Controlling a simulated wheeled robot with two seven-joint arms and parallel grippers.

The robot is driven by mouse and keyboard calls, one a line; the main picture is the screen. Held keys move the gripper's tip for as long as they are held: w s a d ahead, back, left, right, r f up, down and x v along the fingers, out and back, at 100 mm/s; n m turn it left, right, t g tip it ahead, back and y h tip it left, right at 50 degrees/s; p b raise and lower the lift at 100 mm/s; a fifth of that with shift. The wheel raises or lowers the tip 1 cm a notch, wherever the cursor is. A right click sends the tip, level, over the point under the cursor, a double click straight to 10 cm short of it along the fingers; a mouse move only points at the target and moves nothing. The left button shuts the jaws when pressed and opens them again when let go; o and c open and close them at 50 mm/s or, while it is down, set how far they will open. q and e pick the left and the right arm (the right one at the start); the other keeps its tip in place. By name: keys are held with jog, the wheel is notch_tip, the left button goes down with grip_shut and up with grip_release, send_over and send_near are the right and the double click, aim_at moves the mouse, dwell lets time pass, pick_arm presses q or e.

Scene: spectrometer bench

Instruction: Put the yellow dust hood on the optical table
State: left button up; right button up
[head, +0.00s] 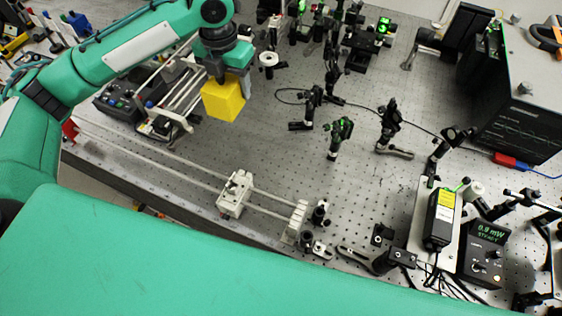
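The yellow dust hood (223,100) is a small box-shaped cover in the upper left middle of the head view. My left gripper (229,80) points down from above, shut on the top of the hood, and partly hides its upper edge. The hood appears to hang over the optical table (240,150), a grey perforated surface; its exact height is hard to tell. My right gripper is not in view.
A rail with a white carriage (235,195) runs along the near table edge. A black control box (118,101) stands left of the hood. Green-lit optic mounts (340,132) stand to the right, with a power meter (484,250) at lower right. Bare table lies below the hood.

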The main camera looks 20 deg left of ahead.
pick_arm(q)
notch_tip(320, 180, down, 15)
jog(key=p, duration=0.3)
jog(key=shift+f, duration=0.15)
notch_tip(320, 180, down, 4)
jog(key=shift+r+p, duration=0.1)
jog(key=shift+p, duration=0.35)
jog(key=shift+f, duration=0.3)
jog(key=o, duration=1)
jog(key=shift+f, duration=0.1)
jog(key=r+b, duration=0.1)
jog(key=r, duration=0.3)
jog(key=r+b, duration=0.1)
jog(key=r, duration=0.3)
jog(key=r+b, duration=0.1)
jog(key=r, duration=0.3)
jog(key=shift+s+r, duration=0.15)
jog(key=shift+s, duration=0.15)
